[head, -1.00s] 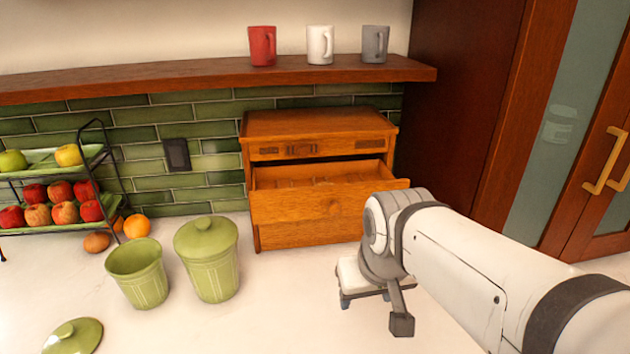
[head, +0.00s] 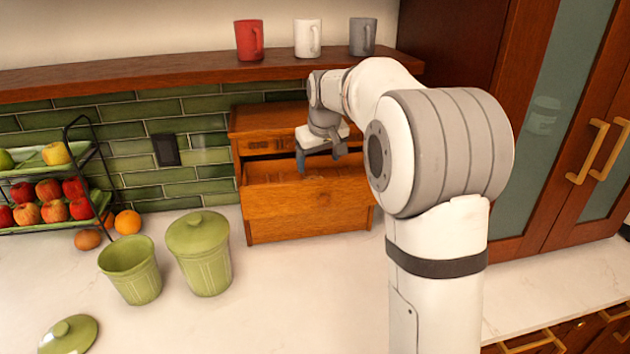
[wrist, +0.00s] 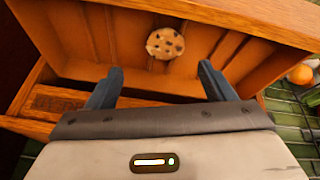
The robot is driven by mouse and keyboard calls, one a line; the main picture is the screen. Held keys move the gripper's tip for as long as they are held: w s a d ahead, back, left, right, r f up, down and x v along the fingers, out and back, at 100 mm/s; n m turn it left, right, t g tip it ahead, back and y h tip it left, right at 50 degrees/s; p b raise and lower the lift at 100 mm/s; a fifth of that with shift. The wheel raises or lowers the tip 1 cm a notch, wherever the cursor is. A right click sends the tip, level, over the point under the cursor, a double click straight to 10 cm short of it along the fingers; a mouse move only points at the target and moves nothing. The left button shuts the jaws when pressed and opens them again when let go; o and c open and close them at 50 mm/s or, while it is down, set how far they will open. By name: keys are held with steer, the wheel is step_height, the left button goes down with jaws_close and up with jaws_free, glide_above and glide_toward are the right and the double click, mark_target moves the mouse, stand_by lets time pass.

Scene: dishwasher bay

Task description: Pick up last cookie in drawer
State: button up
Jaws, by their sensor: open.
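A round cookie with dark chips (wrist: 165,43) lies in the open wooden drawer (head: 305,212), seen in the wrist view ahead of the fingers. The drawer has thin dividers along its floor. My gripper (head: 320,168) is over the drawer opening and points down into it. In the wrist view my gripper (wrist: 160,78) is open, its two dark fingers apart and nothing between them. The cookie sits beyond the fingertips, roughly centred between them. In the head view the cookie cannot be made out behind the drawer front.
The wooden cabinet (head: 250,122) stands against the green tile wall, under a shelf (head: 150,82) with mugs. An open green canister (head: 135,272), a lidded one (head: 202,255) and a loose lid (head: 70,335) stand left. A tiered fruit rack (head: 70,150) is further left.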

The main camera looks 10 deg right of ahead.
steer(key=x, duration=0.1)
steer(key=p+x, duration=0.1)
steer(key=x, duration=0.1)
steer(key=p+x, duration=0.1)
steer(key=x, duration=0.1)
steer(key=shift+s+a+f, duration=0.1)
steer(key=shift+a+f, duration=0.2)
steer(key=shift+a, duration=0.1)
steer(key=shift+w+f, duration=0.25)
steer(key=shift+f, duration=0.2)
steer(key=c, duration=0.7)
